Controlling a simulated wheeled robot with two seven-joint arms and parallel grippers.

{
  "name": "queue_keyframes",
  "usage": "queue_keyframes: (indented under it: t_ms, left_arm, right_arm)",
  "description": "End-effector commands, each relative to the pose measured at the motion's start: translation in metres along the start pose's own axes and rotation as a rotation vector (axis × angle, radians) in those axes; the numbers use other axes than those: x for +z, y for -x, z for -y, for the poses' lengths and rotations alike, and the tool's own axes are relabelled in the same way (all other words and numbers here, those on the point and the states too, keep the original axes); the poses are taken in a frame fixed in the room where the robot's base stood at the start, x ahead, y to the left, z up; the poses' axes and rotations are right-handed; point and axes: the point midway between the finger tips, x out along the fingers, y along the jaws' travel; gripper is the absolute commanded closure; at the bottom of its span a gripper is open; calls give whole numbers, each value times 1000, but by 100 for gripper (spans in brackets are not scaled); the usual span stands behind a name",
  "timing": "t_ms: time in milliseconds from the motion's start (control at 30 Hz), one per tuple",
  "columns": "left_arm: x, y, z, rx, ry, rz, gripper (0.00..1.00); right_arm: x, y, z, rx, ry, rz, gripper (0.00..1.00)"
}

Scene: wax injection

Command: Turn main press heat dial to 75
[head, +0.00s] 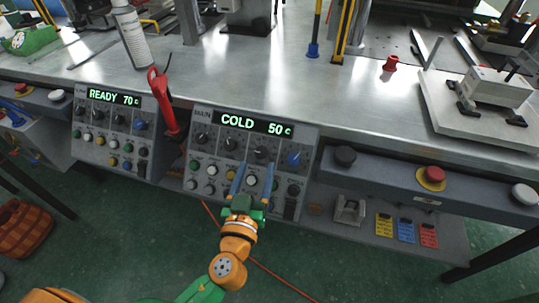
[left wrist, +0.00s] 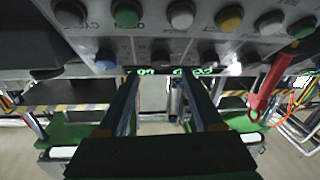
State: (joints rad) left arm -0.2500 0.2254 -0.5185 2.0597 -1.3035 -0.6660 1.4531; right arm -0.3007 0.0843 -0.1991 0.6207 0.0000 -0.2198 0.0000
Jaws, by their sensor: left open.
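The main press panel (head: 214,175) carries the word MAIN and a green display (head: 253,124) reading COLD 50 C. Below it is a row of dials, among them a black dial (head: 261,153) and a blue dial (head: 295,159). Their labels are too small to read, so I cannot tell which is the heat dial. My left gripper (head: 253,172) is open in front of the panel's lower middle, below the dials, and its fingers cover some buttons. In the left wrist view the open fingers (left wrist: 160,76) have nothing between them, with panel buttons (left wrist: 181,14) above. My right gripper is not seen.
A second panel (head: 88,147) reading READY 70 C stands left. A red-handled tool (head: 163,100) hangs between the panels. A red emergency button (head: 433,174), a black knob (head: 345,156) and coloured tags (head: 405,231) are to the right. The floor in front is mostly clear.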

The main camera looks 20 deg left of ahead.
Motion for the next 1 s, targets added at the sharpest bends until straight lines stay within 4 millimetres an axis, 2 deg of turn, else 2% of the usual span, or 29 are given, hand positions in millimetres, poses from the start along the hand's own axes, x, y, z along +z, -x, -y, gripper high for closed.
queue_keyframes:
  t_ms: [33, 200, 467, 500, 533, 733, 767, 1000]
  left_arm:
    - [-6, -11, -1, 0, -3, -2, 32]
    - [-2, -37, 0, 1, -3, 1, 32]
    - [0, -42, 0, 0, -1, 3, 32]
    - [0, -42, 0, 0, -1, 3, 35]
    - [0, -42, 0, 0, -1, 3, 43]
    - [0, -42, 0, 0, -2, 4, 97]
    - [0, -42, 0, 0, -2, 4, 100]
    - [1, -42, 1, 8, -13, 4, 100]
  right_arm:
    - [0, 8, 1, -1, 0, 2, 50]
    - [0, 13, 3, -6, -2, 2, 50]
    - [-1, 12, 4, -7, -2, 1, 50]
    - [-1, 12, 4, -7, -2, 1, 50]
    - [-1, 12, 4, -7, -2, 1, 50]
    - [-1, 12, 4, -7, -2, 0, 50]
    - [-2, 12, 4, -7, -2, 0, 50]
    - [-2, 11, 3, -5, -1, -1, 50]
